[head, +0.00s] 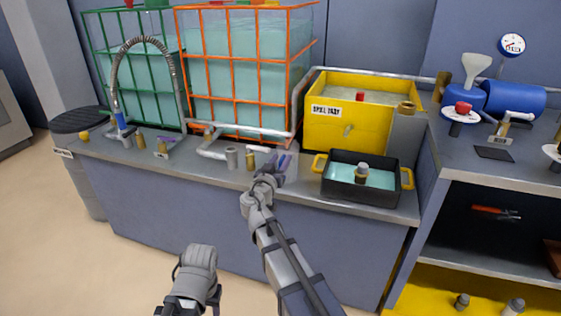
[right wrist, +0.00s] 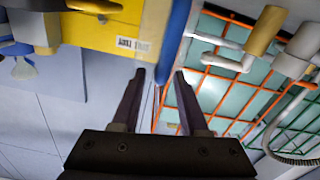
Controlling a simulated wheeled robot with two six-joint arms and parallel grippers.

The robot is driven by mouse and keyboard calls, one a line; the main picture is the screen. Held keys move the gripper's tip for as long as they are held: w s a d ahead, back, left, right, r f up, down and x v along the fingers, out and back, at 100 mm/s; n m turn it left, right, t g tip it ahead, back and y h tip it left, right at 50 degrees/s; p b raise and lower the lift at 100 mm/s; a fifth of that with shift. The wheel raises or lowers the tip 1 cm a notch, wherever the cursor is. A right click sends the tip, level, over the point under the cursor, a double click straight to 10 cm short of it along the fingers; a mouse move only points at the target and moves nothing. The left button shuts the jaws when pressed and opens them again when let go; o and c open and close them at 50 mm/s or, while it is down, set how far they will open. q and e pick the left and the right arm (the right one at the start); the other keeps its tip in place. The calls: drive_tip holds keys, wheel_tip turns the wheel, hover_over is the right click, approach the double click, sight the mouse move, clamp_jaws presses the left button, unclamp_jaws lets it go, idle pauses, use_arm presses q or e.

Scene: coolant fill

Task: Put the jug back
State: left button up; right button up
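My right gripper (head: 281,165) is over the front of the counter (head: 232,180), left of the black tray. In the right wrist view the gripper (right wrist: 171,74) has its two fingers apart with nothing between them. I cannot name the jug for certain. A grey upright container (head: 405,138) with a brass-coloured top stands right of the yellow box (head: 345,128), and a blue container (head: 469,97) with a pale funnel is on the right counter. Neither is in a gripper. Part of my left arm shows at the bottom; its gripper does not show.
A black tray (head: 341,192) with yellow handles holds pale liquid and a small capped fitting (head: 362,172). Green-caged (head: 113,92) and orange-caged (head: 238,92) tanks stand behind. Pipes, valves and a hose tap (head: 121,120) line the counter. A blue drum (head: 518,98) lies at right.

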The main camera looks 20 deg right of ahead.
drive_tip(key=shift+r, duration=0.2)
drive_tip(key=v, duration=1.2)
